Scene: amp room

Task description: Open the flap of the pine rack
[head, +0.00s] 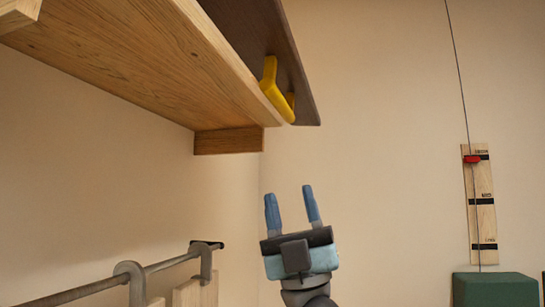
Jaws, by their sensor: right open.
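The pine rack (130,55) is mounted high at the upper left, seen from below. Its dark brown flap (290,60) hangs along the rack's right side, and a yellow handle (270,84) sticks out near its lower edge. My right gripper (291,205) points upward below the handle, with its two blue fingers apart and nothing between them. A clear gap shows between the fingertips and the handle. The top of the flap is out of the picture. My left gripper is not in view.
A grey metal rail (165,264) with hooks and light wooden boards runs along the lower left. At the right, a wooden scale board (481,220) with a red marker (472,159) and a cord hangs above a green block (495,290). The space around the right gripper looks free.

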